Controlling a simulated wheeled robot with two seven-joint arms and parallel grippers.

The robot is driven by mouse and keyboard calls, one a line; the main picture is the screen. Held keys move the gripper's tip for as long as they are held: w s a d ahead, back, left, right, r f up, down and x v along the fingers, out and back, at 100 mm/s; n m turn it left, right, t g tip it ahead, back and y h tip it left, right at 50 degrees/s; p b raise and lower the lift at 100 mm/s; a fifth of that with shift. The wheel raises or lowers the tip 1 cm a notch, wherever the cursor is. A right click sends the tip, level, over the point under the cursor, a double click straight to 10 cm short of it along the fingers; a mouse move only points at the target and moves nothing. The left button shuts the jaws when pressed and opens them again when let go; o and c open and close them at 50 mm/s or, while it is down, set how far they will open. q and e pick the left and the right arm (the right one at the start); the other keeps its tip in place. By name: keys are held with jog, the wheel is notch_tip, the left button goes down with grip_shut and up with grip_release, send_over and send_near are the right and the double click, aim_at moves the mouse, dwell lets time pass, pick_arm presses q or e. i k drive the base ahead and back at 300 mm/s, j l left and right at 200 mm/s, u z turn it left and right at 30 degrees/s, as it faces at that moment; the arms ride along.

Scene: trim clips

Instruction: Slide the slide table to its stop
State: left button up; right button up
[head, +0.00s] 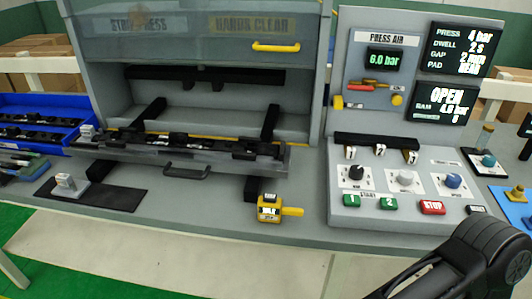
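The slide table (268,161) is a long grey tray with a dark trim part and several black clips on it. It sits at the front of the press opening across two black rails (270,121), which show both behind it and in front of it. Its dark handle (186,171) is at the middle of its front edge, and nothing touches it. A dark link of my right arm shows at the lower right, but its fingers are not seen. My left gripper is out of view.
The press window (190,35) with a yellow handle (276,47) is raised above the opening. A yellow block with a lever (270,208) stands in front of the right rail. The control panel (400,215) is at right, and a blue bin (35,105) at left.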

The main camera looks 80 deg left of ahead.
aim_at(245, 164)
jog(key=j+u, duration=0.1)
jog(key=u, duration=3.45)
